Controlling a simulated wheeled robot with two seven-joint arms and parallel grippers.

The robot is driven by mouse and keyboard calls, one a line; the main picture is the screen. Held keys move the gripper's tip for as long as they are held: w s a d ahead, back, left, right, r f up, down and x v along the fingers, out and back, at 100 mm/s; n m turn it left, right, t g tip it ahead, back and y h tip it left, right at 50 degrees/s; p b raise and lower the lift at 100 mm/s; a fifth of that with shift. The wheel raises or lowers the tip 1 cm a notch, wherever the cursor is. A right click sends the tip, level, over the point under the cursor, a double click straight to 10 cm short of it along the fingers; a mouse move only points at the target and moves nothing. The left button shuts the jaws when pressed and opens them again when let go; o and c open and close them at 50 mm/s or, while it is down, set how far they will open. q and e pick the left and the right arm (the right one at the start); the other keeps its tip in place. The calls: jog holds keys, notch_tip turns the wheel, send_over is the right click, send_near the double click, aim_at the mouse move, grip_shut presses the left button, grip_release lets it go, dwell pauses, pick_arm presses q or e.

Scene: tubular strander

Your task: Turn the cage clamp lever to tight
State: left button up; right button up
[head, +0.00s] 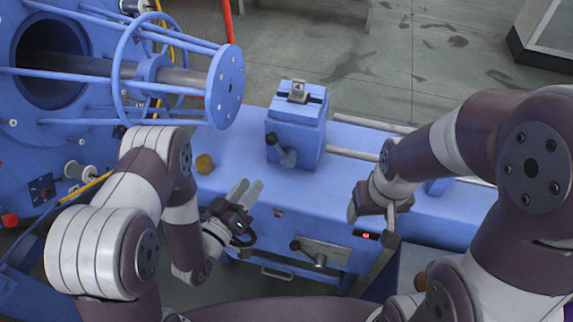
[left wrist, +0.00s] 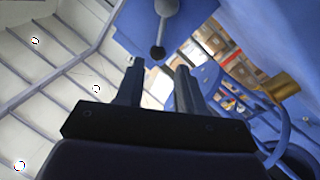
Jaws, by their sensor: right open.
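A short grey lever (head: 285,155) with a rounded dark end sits low on the front of a blue block (head: 312,135) on the blue machine bed; I take it for the clamp lever. In the left wrist view a grey lever with a dark knob (left wrist: 157,53) hangs beyond the fingertips. My left gripper (head: 247,192) is in front of and below the lever, fingers pointing up toward it. It also shows in the left wrist view (left wrist: 160,70), open, with nothing between the fingers. My right gripper (head: 374,212) is open over the bed's front edge, right of the block.
The blue cage (head: 225,86) with its round end plate and rods stands at the upper left. A second lever (head: 308,252) is on the front panel below. Grey rails (head: 352,154) run right of the block.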

aim_at(280, 148)
pick_arm(q)
jog(key=p+x, duration=0.1)
jog(key=x, duration=1.1)
jog(key=shift+w+a+r, duration=0.1)
jog(key=shift+r, duration=0.1)
grip_shut()
